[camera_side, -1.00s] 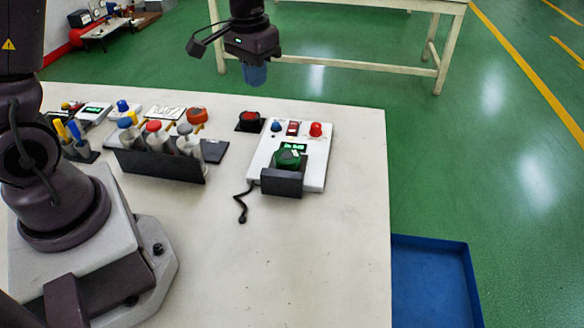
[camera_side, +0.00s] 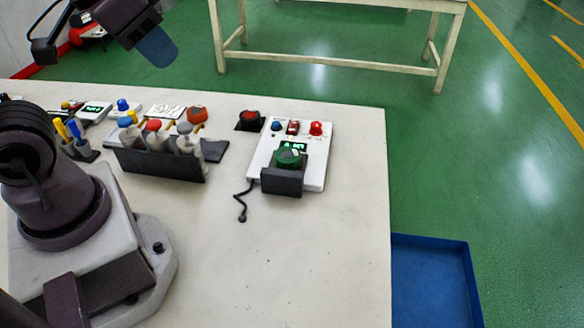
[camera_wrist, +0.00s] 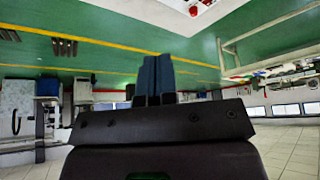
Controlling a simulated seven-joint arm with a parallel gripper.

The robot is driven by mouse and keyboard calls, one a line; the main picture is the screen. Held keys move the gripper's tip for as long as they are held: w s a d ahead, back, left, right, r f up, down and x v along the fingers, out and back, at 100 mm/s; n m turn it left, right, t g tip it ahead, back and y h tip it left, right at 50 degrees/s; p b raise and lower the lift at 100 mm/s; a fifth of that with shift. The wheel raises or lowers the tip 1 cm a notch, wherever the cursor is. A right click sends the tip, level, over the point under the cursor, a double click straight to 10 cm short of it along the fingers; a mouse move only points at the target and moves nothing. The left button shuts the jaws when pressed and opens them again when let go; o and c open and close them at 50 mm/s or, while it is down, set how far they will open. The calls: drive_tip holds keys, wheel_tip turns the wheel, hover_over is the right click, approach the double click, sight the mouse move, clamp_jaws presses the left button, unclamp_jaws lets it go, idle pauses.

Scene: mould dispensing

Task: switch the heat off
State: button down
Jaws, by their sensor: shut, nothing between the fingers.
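The white heating unit (camera_side: 316,170) stands at the right of the table. On its top are a blue knob (camera_side: 276,126), a small red switch (camera_side: 293,127), a red knob or lamp (camera_side: 316,128) and a lit green display (camera_side: 293,146), too small to read surely. A green round piece (camera_side: 288,158) sits behind a dark block (camera_side: 281,183) at its front. My gripper (camera_side: 160,48) is high at the upper left, tilted and well away from the unit. Its blue fingers are together and empty in the wrist view (camera_wrist: 155,78).
A dark rack (camera_side: 160,166) of coloured-top bottles stands left of the unit. A red button on a black base (camera_side: 250,119) is beside the unit. A black cable (camera_side: 240,208) lies in front. The front right of the table is clear. A blue tray (camera_side: 430,285) is on the floor.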

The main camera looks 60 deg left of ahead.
drive_tip(key=n+g+y, duration=0.3)
drive_tip(key=n, duration=0.6)
hover_over(293, 122)
drive_tip(key=s+d, duration=0.4)
wheel_tip(293, 122, down, 18)
drive_tip(key=shift+w+r, duration=0.15)
drive_tip(key=x, duration=1.4)
drive_tip(key=shift+d, duration=0.25)
